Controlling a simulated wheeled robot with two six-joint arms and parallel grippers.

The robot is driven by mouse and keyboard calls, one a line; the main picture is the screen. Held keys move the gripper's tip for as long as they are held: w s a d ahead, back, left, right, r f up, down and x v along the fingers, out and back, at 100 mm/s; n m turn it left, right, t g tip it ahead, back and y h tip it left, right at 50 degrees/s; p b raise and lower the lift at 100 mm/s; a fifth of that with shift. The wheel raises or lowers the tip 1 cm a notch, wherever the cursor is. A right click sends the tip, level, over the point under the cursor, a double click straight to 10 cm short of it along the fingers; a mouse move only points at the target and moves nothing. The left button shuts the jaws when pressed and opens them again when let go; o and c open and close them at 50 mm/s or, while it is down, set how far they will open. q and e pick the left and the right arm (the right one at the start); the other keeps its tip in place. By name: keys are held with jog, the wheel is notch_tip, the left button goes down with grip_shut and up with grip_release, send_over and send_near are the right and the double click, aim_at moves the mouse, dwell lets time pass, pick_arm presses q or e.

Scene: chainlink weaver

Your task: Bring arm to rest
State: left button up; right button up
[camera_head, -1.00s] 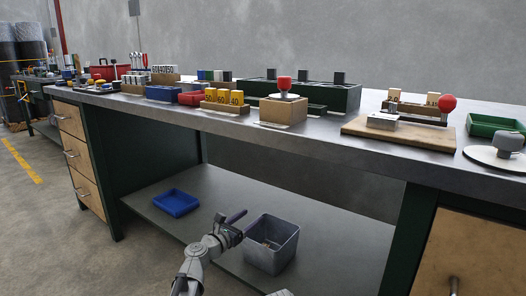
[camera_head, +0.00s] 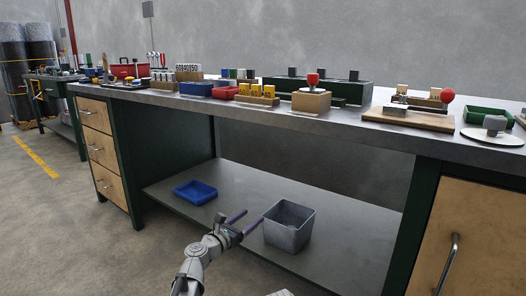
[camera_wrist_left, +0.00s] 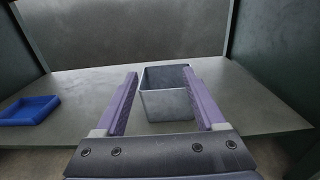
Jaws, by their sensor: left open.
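My left gripper (camera_head: 253,217) is open, in front of the bench's lower shelf. Its two fingers are spread with nothing between them. It also shows in the left wrist view (camera_wrist_left: 161,98), where the fingers point toward the shelf. A grey metal bin (camera_head: 290,228) stands on the shelf just beyond the fingers. In the left wrist view the bin (camera_wrist_left: 166,103) shows between the fingers, apparently farther off and not held. The bin's floor is hard to make out.
The workbench top (camera_head: 330,127) carries trays, blocks and a board with a red knob. A blue tray (camera_head: 196,192) lies on the lower shelf (camera_head: 243,185), left of the bin. A drawer cabinet (camera_head: 103,150) stands left. The floor (camera_head: 60,235) in front is clear.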

pick_arm(q)
jog(key=s+d+f+m+g+y, duration=0.1)
jog(key=s+f+m+g+y, duration=0.1)
jog(key=s+f+m+g, duration=0.95)
jog(key=s+a+f+m+g+y, duration=0.2)
jog(key=s+a+f+m+y, duration=0.7)
jog(key=s+a+m, duration=0.55)
jog(key=s+d+r+m+p, duration=0.2)
jog(key=d+r+p, duration=0.2)
jog(key=r+p, duration=1.5)
jog(key=s+d+r+m+g+p, duration=0.1)
jog(key=d+r+p, duration=0.3)
jog(key=r+p, duration=1.6)
jog(key=s+d+r+m+p, duration=0.3)
jog(key=s+d+r+p, duration=0.1)
jog(key=r+p, duration=1.6)
jog(key=shift+m+y+p, duration=0.3)
jog(key=shift+y+p, duration=0.1)
jog(key=shift+p, duration=0.3)
